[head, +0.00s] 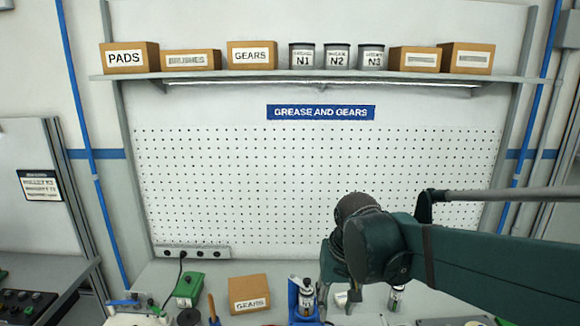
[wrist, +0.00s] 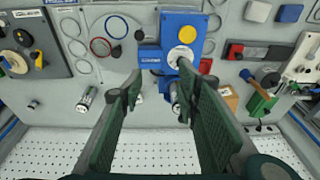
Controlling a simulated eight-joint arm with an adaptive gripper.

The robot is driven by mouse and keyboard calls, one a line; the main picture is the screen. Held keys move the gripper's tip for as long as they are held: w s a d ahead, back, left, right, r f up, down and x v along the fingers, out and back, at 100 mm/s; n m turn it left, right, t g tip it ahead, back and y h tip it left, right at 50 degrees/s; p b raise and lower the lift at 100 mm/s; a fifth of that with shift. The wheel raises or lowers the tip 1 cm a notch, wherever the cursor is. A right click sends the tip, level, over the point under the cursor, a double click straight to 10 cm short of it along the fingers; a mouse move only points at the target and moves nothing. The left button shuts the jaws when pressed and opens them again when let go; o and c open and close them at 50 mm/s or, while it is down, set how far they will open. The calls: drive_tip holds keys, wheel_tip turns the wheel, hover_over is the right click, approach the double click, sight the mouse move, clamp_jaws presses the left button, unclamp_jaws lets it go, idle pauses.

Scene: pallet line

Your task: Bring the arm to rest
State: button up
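My gripper (wrist: 160,90) shows in the wrist view as two dark green fingers standing well apart, with nothing held between them. It hangs over the bench and points down at it. In the head view my arm comes in from the right, and my gripper (head: 342,285) is small and partly hidden by the wrist. A blue device with a yellow disc (wrist: 181,27) lies beyond the fingertips, apart from them as far as I can tell. It shows in the head view as a blue stand (head: 294,300).
The bench holds a GEARS box (head: 249,293), a green unit (head: 189,286), small canisters (head: 396,298) and several rings (wrist: 101,47). A pegboard (head: 250,180) rises behind, under a shelf (head: 220,74) of boxes and tins. The space before the upper pegboard is clear.

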drive_tip(key=s+d+f+t+b, duration=0.2)
drive_tip(key=s+d+t, duration=0.3)
drive_tip(key=s+d, duration=0.5)
drive_tip(key=shift+s+d+f+b, duration=0.25)
drive_tip(key=shift+s+b, duration=0.2)
drive_tip(key=shift+s, duration=0.7)
idle(1.3)
